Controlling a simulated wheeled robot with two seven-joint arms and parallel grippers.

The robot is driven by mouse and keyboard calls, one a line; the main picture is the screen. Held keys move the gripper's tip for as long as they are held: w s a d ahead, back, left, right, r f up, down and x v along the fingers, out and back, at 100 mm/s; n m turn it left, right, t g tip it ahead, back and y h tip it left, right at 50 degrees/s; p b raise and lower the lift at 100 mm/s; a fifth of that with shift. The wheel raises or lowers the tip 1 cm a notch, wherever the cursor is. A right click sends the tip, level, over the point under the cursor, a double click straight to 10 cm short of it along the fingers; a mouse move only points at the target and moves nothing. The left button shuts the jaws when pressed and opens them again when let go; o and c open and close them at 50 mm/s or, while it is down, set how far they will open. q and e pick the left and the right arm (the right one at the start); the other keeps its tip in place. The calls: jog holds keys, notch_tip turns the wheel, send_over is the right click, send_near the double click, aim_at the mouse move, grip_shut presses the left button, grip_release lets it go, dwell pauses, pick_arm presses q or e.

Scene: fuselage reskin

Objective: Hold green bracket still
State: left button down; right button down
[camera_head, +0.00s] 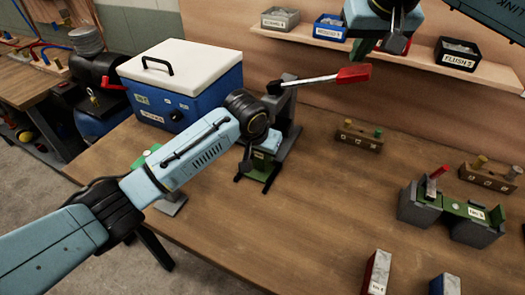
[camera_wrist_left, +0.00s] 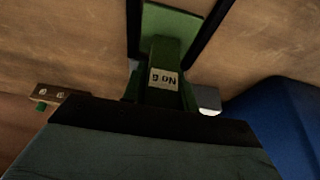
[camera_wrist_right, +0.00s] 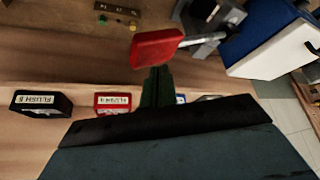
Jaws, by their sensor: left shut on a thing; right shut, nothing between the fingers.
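The green bracket (camera_head: 260,168) sits low at the front of the grey lever press, partly hidden by my left gripper (camera_head: 248,162). In the left wrist view the bracket (camera_wrist_left: 172,22) runs up between two dark bars, and a pale label on green reads "No 6". My left gripper is shut on the bracket; the exact contact is hard to see. My right gripper (camera_head: 396,44) is shut and empty above the bench, right of the press lever's red handle (camera_head: 353,75). In the right wrist view the red handle (camera_wrist_right: 157,48) appears just beyond its fingertips; contact cannot be told.
A blue box with a white lid (camera_head: 185,85) stands left of the press. A shelf (camera_head: 420,60) with labelled bins runs along the back. A grey-green fixture (camera_head: 455,215), wooden blocks (camera_head: 360,137) and a red box (camera_head: 376,272) lie right. The bench middle is clear.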

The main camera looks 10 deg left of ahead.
aim_at(355, 81)
jog(key=shift+f, duration=0.1)
jog(key=shift+f, duration=3.7)
notch_tip(355, 81, up, 12)
jog(key=shift+r, duration=0.15)
pick_arm(q)
jog(key=c, duration=1)
grip_release()
jog(key=shift+r, duration=0.1)
